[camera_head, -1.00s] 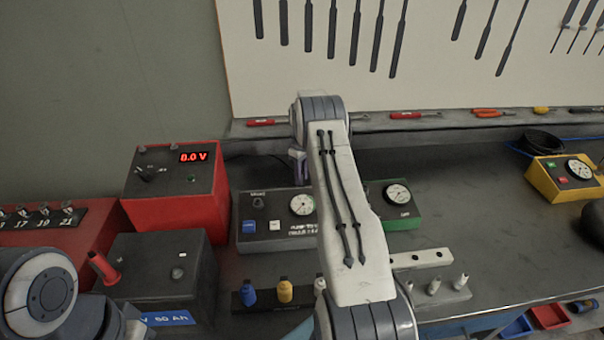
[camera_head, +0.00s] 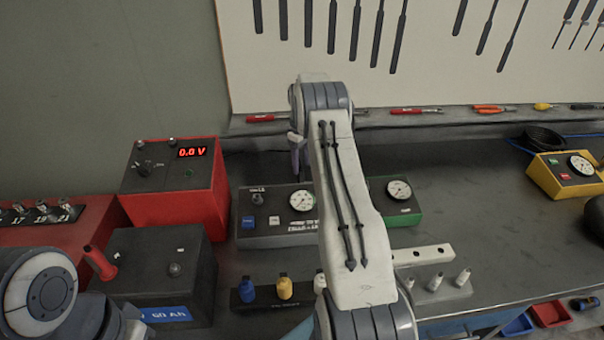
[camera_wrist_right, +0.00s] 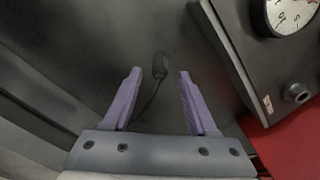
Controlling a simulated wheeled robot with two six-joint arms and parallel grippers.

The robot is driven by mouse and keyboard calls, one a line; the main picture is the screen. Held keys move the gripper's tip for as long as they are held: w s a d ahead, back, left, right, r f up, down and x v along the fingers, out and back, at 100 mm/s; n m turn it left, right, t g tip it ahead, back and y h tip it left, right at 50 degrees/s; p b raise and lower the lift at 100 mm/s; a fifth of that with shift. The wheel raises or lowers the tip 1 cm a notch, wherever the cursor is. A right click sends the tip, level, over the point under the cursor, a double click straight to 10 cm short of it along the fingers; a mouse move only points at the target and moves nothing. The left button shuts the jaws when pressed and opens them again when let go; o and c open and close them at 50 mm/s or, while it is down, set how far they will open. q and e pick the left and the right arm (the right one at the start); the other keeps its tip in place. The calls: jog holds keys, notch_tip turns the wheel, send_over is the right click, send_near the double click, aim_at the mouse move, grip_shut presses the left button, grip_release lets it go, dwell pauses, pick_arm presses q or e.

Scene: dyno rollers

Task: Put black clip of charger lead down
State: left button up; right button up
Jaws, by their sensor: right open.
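The black clip (camera_wrist_right: 159,66) with its dark lead shows in the right wrist view, on or just above a dark surface. It lies in line with the gap between my right gripper's (camera_wrist_right: 160,73) two purple fingertips. The fingers are spread wide, with space on both sides of the clip, and neither touches it. In the head view my right arm hides most of this spot, and only a bit of a purple finger (camera_head: 296,160) shows behind the grey gauge box (camera_head: 275,241). The red clip (camera_head: 100,262) is at the black battery (camera_head: 150,250). My left gripper is out of view.
The red charger (camera_head: 175,205), its display reading 0.0 V, stands behind the battery. A green gauge box (camera_head: 405,219) is right of my right arm. A holder (camera_head: 280,300) with blue and yellow pieces is in front. The bench's right middle is clear.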

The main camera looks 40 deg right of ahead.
aim_at(301, 169)
notch_tip(301, 169, up, 8)
jog(key=b, duration=0.1)
jog(key=s+a+r+n+g, duration=0.15)
jog(key=s+a, duration=0.25)
jog(key=a, duration=1)
jog(key=s+a+r+n, duration=0.15)
jog(key=s+a, duration=0.25)
jog(key=a, duration=1)
jog(key=s+a, duration=0.5)
jog(key=s, duration=0.4)
jog(key=s+a+n+t, duration=0.1)
jog(key=s+a, duration=0.4)
jog(key=s, duration=0.4)
jog(key=s+a+r+y, duration=0.1)
jog(key=s+a, duration=0.4)
jog(key=s, duration=0.5)
jog(key=shift+n, duration=0.3)
jog(key=shift+t, duration=0.25)
